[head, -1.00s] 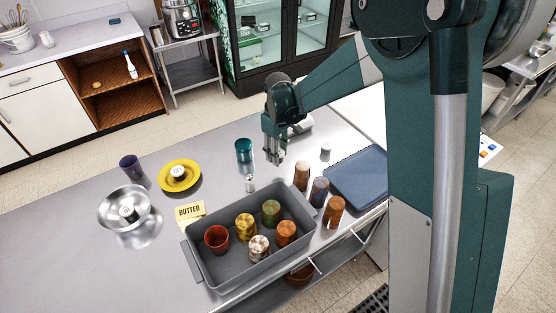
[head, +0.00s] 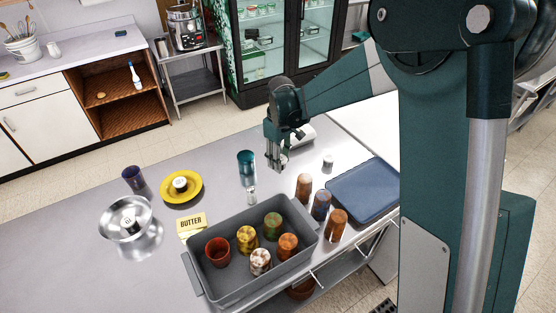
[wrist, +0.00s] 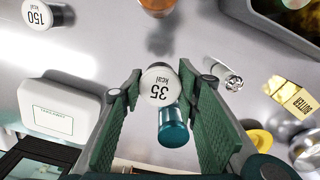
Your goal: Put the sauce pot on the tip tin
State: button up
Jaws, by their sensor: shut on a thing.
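A small sauce pot with a white lid reading "35 kcal" (wrist: 158,88) is between my fingertips in the wrist view. My gripper (wrist: 161,82) is shut on it; in the head view my gripper (head: 278,164) points down over the counter. Nothing is marked as the tip tin. A teal metallic can (head: 246,163) stands just left of my gripper and may be it; it shows behind the pot in the wrist view (wrist: 173,127). I cannot tell the gap between pot and counter. Another white-lidded pot, "150 kcal" (wrist: 38,14), stands apart, to the right in the head view (head: 328,161).
A grey tub (head: 201,286) with several cups stands in front, several cups beside it. A blue tray (head: 365,187) lies right. A white box (wrist: 58,108) is near my gripper.

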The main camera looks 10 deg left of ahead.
notch_tip(320, 180, up, 9)
jog(key=m+p, duration=0.1)
jog(key=p, duration=0.4)
send_over(246, 155)
jog(key=shift+s, duration=0.1)
jog(key=shift+f+p, duration=0.35)
jog(key=shift+f, duration=2.8)
jog(key=shift+f, duration=1.9)
jog(key=shift+f, duration=0.2)
jog(key=o, duration=0.9)
